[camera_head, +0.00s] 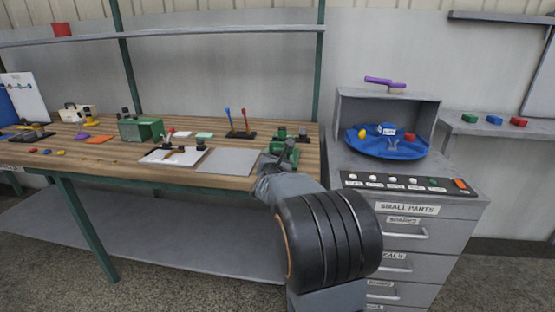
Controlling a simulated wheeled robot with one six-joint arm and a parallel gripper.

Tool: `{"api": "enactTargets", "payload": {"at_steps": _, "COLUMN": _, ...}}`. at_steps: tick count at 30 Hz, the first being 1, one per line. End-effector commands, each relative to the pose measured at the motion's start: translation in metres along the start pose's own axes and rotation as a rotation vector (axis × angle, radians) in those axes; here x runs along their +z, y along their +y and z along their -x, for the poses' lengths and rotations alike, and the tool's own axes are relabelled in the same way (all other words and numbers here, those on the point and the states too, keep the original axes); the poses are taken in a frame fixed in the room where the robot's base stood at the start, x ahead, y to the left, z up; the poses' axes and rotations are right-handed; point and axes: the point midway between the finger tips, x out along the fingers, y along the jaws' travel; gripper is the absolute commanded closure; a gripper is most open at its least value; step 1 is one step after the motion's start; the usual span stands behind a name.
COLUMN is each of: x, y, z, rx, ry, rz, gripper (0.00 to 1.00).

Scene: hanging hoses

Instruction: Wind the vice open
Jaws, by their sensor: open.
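The green vice (287,151) stands at the front right corner of the wooden workbench (225,148). My arm reaches up to it from the front. My gripper (267,163) is at the vice's front left, close to the bench edge, and is open. Its fingers are small and partly hidden by my own wrist. I cannot tell whether they touch the vice or its handle. The handle and the gap between the vice jaws cannot be made out clearly.
A grey mat (229,161) and a white board (172,157) lie left of the vice. A stand with red and blue levers (240,124) is behind. A grey drawer cabinet (418,215) with a blue dish (385,147) stands close on the right.

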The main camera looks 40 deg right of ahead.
Motion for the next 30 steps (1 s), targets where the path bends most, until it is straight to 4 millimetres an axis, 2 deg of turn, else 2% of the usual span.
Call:
{"api": "enactTargets", "payload": {"at_steps": 7, "x": -0.0001, "y": 0.0, "z": -0.0002, "rx": 0.0, "ry": 0.0, "rz": 0.0, "gripper": 0.28}}
{"api": "enactTargets", "payload": {"at_steps": 22, "x": -0.0002, "y": 0.0002, "z": 0.0, "rx": 0.0, "ry": 0.001, "rz": 0.0, "gripper": 0.76}}
{"api": "enactTargets", "payload": {"at_steps": 30, "x": -0.0016, "y": -0.0001, "z": 0.0001, "rx": 0.001, "ry": 0.0, "rz": 0.034, "gripper": 0.76}}
